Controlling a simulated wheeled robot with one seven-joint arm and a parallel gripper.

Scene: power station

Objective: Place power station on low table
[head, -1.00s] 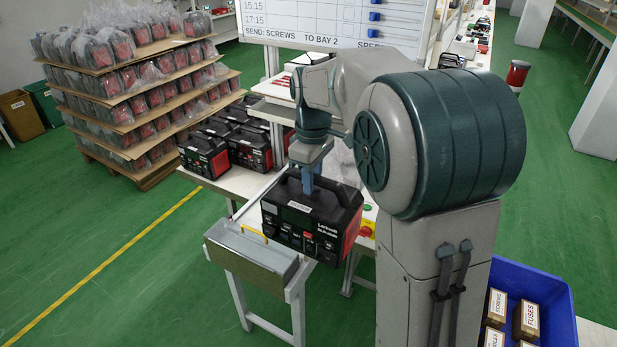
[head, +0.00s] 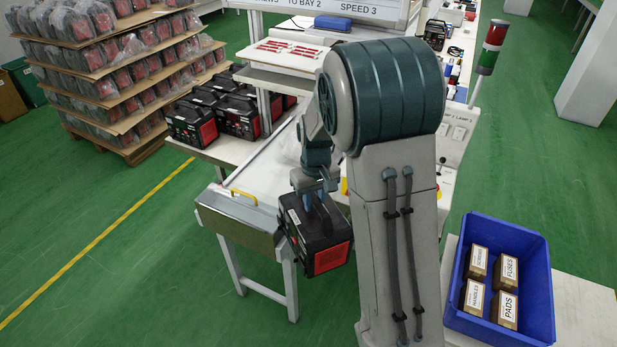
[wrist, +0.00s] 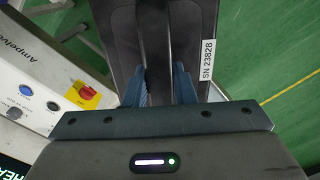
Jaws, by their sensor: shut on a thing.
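The power station (head: 308,238) is a black box with a red side panel and a top handle. My gripper (head: 313,198) is shut on its handle from above. A low white table top (head: 592,305) at the lower right carries a blue bin. I cannot tell whether this is the low table meant.
The blue bin (head: 548,300) holds several labelled cartons. A workbench with a metal-edged end (head: 236,228) and yellow handle stands left of the held box. More power stations (head: 193,124) stand behind. Wrapped stock fills a pallet stack (head: 110,75). Green floor is open at left.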

